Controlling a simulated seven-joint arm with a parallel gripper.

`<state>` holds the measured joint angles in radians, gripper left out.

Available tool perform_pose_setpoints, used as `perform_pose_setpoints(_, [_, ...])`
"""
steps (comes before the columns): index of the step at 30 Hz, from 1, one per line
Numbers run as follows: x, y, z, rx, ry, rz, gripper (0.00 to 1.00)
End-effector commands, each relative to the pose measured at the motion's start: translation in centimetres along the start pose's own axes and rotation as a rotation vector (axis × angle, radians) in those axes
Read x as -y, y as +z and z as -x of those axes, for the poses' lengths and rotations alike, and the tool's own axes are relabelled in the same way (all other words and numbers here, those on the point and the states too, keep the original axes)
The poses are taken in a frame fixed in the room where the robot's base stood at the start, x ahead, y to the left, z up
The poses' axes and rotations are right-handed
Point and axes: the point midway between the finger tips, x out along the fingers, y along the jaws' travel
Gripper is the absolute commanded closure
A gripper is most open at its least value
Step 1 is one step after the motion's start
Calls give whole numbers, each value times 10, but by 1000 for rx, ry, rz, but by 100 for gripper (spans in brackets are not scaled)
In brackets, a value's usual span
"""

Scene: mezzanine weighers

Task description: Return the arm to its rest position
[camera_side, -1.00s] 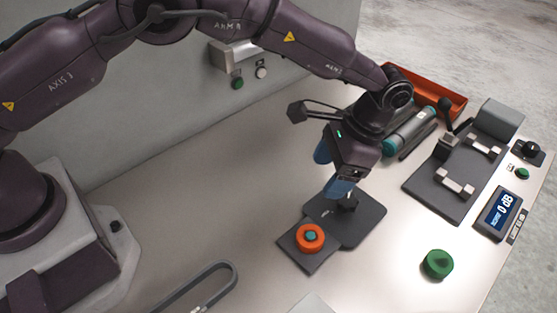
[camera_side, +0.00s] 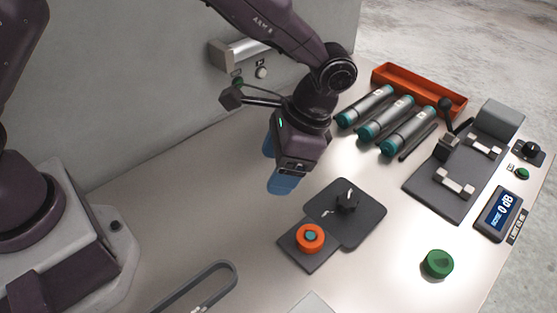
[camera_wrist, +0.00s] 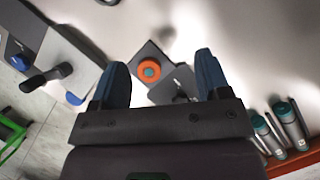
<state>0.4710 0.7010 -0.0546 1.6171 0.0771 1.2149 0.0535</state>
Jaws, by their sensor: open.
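My gripper (camera_side: 275,166) has blue fingers and hangs in the air over the table, left of and above the dark plate. In the wrist view the two blue fingers of my gripper (camera_wrist: 163,78) are wide apart, with nothing held between them. The dark plate (camera_side: 370,213) carries a small black upright fitting (camera_side: 347,201). An orange ring with a teal centre (camera_side: 310,238) sits on the smaller dark pad in front; this orange ring (camera_wrist: 149,69) also shows between the fingers in the wrist view.
Several grey cylinders with teal ends (camera_side: 399,117) lie by an orange tray (camera_side: 418,89) at the back. A dark fixture with clamps (camera_side: 442,177), a display (camera_side: 497,213) and a green knob (camera_side: 437,264) are at the right. A grey handle loop (camera_side: 200,287) lies in front.

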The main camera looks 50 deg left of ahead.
Motion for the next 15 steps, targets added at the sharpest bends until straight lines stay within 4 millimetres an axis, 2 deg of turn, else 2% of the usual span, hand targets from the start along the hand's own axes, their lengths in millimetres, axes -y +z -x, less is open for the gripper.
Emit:
perform_pose_setpoints(4, [0, -2, 0, -11, 0, 4, 30])
perform_pose_setpoints(7, [-2, 6, -13, -1, 8, 12, 30])
perform_pose_setpoints(11, [5, 33, 2, -64, 17, 57, 30])
perform_pose_setpoints(15, [22, 72, 28, -173, 29, 137, 30])
